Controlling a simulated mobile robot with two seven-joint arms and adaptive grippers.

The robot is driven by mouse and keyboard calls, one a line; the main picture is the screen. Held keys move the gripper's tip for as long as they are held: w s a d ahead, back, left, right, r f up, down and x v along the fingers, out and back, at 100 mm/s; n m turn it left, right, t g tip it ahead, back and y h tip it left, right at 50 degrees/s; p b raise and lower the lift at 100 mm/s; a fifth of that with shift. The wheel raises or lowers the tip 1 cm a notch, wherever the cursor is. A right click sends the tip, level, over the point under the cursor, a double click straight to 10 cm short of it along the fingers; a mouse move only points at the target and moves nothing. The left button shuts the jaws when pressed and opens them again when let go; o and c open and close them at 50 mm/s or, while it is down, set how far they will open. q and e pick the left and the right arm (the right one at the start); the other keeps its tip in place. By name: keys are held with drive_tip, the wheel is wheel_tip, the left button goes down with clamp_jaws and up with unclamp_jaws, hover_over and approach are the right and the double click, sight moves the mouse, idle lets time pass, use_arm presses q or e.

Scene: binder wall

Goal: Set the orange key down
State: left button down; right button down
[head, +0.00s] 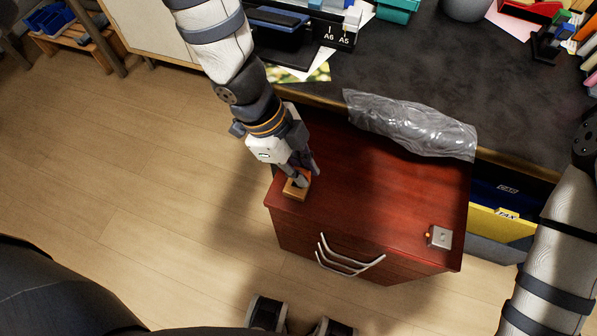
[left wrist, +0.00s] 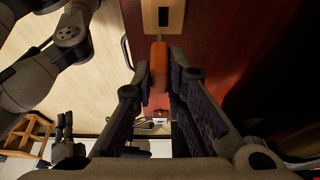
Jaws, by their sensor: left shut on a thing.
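The orange key (left wrist: 158,68) is between the fingers of my left gripper (left wrist: 157,50) in the left wrist view. The gripper is shut on it. In the head view my left gripper (head: 303,172) points down at the front left corner of the red-brown cabinet top (head: 365,190), and its fingers hide most of the key. A small wooden block (head: 297,188) with a dark slot lies right at the fingertips; it also shows in the left wrist view (left wrist: 150,18). I cannot tell whether the key touches the block.
A small silver lock box (head: 441,237) sits at the cabinet's front right corner. A crumpled grey plastic bag (head: 412,124) lies along the back edge. The cabinet top's middle is clear.

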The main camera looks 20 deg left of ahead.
use_arm(q)
drive_tip(key=shift+w+a+f, duration=0.1)
drive_tip(key=shift+a+f, duration=0.15)
drive_tip(key=shift+f, duration=0.8)
drive_tip(key=shift+w+a+f, duration=0.1)
drive_tip(key=shift+a+f, duration=0.15)
drive_tip(key=shift+f, duration=0.8)
drive_tip(key=shift+f, duration=0.1)
drive_tip(key=c, duration=1.6)
unclamp_jaws()
